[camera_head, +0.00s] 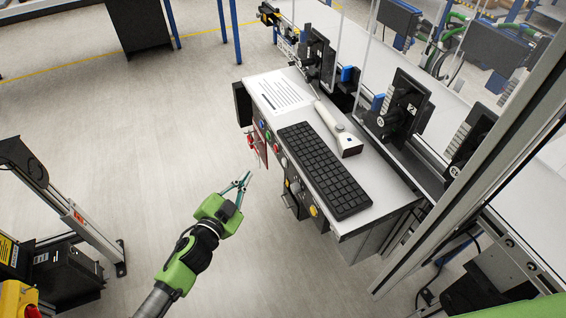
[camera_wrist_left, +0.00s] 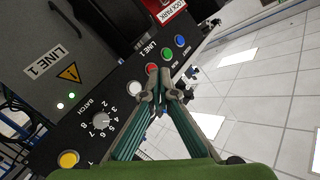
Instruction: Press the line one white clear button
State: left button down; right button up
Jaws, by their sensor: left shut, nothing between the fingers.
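The white button (camera_wrist_left: 136,88) sits on the black LINE 1 panel (camera_wrist_left: 80,130) in the left wrist view, beside the red button (camera_wrist_left: 152,69) and just left of my left gripper's fingertips. My left gripper (camera_wrist_left: 163,88) is shut and empty, its fingertips in front of the panel and partly overlapping the button row. I cannot tell whether they touch it. In the head view my left gripper (camera_head: 246,178) is near the front side of the desk. My right gripper is not in view.
Green (camera_wrist_left: 165,53) and blue (camera_wrist_left: 180,40) buttons continue the row. A BATCH dial (camera_wrist_left: 101,120) and a yellow button (camera_wrist_left: 68,160) sit on the same panel. A keyboard (camera_head: 322,170) and a scanner (camera_head: 340,135) lie on the desk.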

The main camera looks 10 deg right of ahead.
aim_at(284, 163)
pick_arm(q)
jog(key=w+d+b, duration=0.1)
jog(key=w+d, duration=0.1)
jog(key=d, duration=0.5)
jog(key=shift+w+d+b, duration=0.25)
jog(key=shift+d+b, duration=0.05)
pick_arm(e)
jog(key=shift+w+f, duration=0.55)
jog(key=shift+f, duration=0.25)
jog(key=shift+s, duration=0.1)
pick_arm(q)
jog(key=shift+w+d, duration=0.15)
jog(key=shift+d, duration=0.25)
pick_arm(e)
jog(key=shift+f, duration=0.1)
